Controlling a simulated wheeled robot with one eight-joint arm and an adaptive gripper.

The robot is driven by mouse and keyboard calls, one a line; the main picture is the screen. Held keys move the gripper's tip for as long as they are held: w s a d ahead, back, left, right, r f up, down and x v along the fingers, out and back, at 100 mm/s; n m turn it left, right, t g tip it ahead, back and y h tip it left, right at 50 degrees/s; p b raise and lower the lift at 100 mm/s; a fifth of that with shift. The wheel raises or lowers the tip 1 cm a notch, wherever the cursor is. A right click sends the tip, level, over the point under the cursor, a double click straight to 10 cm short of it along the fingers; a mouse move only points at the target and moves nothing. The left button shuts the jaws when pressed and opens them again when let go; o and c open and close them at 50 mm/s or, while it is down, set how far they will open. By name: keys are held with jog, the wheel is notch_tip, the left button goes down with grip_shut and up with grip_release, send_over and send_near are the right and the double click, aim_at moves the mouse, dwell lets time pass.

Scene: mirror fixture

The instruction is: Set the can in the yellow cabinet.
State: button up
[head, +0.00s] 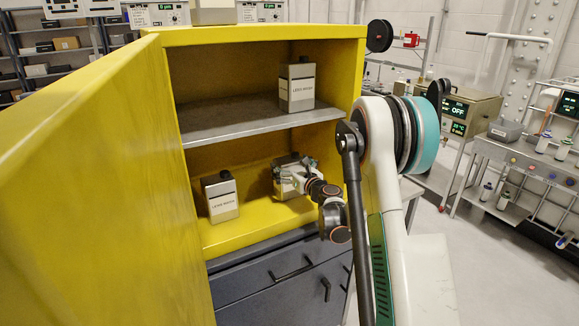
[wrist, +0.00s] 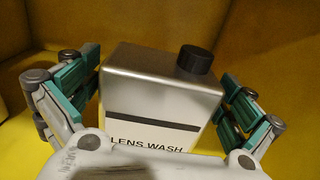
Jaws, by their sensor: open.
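The yellow cabinet (head: 205,37) stands with its door (head: 95,190) swung open on the left. A silver can with a black cap and a LENS WASH label (wrist: 165,80) stands upright on the yellow cabinet floor in the wrist view. In the head view this can (head: 284,178) is partly hidden by my gripper (head: 300,174), inside the lower compartment at the right. My gripper is open, with its teal fingers (wrist: 160,90) on either side of the can; small gaps seem to show beside it. The can's lower part is hidden by my gripper's body.
Another silver can (head: 221,197) stands in the lower compartment at the left. A third can (head: 297,86) stands on the grey shelf (head: 240,118) above, at the right. Grey drawers (head: 280,280) sit below the cabinet. A bench with equipment (head: 530,160) stands at the right.

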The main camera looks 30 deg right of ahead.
jog(key=s+p, duration=0.2)
jog(key=s, duration=1)
jog(key=shift+d, duration=0.2)
jog(key=shift+r, duration=0.1)
